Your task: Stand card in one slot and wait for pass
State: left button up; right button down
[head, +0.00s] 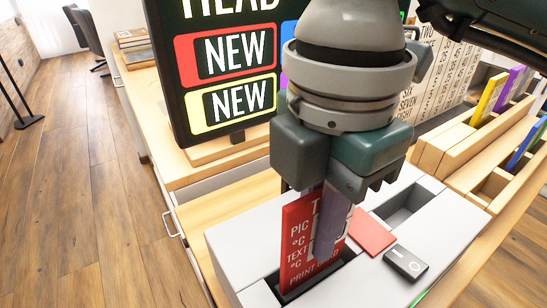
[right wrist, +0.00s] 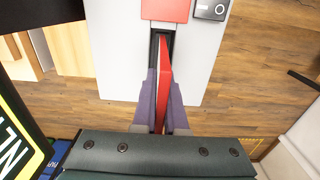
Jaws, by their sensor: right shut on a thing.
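A red card (head: 299,240) with white lettering, including "PRINT CARD", stands nearly upright over a long black slot (head: 318,281) in a pale grey box (head: 228,250). Its lower edge is at the slot; how deep it sits I cannot tell. My right gripper (head: 328,225) is shut on the card from above, its fingers on both faces. In the right wrist view the card (right wrist: 164,75) shows edge-on between the fingertips, lined up along the dark slot (right wrist: 155,50). My left gripper is not in view.
On the box are a flat red pad (head: 372,232), a black rocker switch (head: 406,263) and an empty grey recess (head: 408,206). A screen (head: 226,70) reading "NEW" stands behind. Wooden racks (head: 447,147) with coloured cards are at the right.

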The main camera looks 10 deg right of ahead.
jog(key=shift+f, duration=0.8)
jog(key=shift+f, duration=0.25)
jog(key=c, duration=1)
grip_release()
jog(key=shift+r, duration=0.1)
jog(key=shift+o, duration=0.2)
jog(key=shift+r, duration=0.25)
notch_tip(320, 180, up, 12)
jog(key=shift+f+p, duration=0.1)
jog(key=shift+p, duration=0.5)
